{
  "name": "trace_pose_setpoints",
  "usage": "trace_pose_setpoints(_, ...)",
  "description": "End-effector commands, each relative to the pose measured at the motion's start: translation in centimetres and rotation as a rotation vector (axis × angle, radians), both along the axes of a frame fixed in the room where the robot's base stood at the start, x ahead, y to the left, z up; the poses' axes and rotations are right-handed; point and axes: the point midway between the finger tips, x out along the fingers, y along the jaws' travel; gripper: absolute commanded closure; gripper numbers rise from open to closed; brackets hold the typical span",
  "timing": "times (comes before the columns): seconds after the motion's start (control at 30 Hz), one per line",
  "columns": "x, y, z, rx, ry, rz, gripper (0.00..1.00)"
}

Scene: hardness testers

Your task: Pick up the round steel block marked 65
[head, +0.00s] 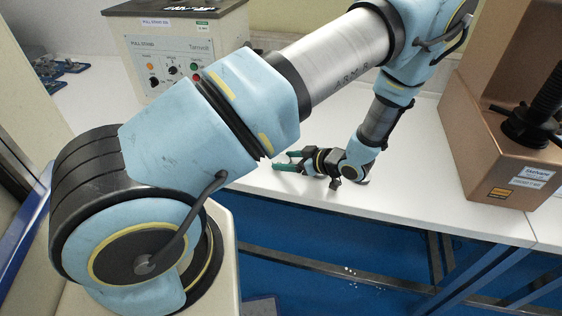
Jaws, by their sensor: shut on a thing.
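My gripper (281,160) has green fingers and is low over the front part of the white bench (400,185), right of my large blue arm link. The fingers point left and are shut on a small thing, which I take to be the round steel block. The block itself is too small and hidden at the fingertips to make out. The mark 65 cannot be read, and I cannot tell whether the block touches the bench.
A beige control box (190,50) with knobs stands at the back left. A copper-coloured tester (490,150) stands on the right of the bench. Small blue-grey parts (52,68) lie at the far left. The bench between gripper and tester is clear.

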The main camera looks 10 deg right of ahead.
Motion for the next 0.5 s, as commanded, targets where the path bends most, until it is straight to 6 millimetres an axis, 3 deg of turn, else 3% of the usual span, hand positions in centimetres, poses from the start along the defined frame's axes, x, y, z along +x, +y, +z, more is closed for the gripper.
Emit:
trace_pose_setpoints(0.07,0.0,0.0,0.01,0.0,0.0,0.0,0.61)
trace_pose_setpoints(0.4,-0.01,-0.01,0.03,0.0,0.0,0.0,0.99)
trace_pose_setpoints(0.5,0.03,0.0,0.08,0.001,-0.002,0.0,1.0)
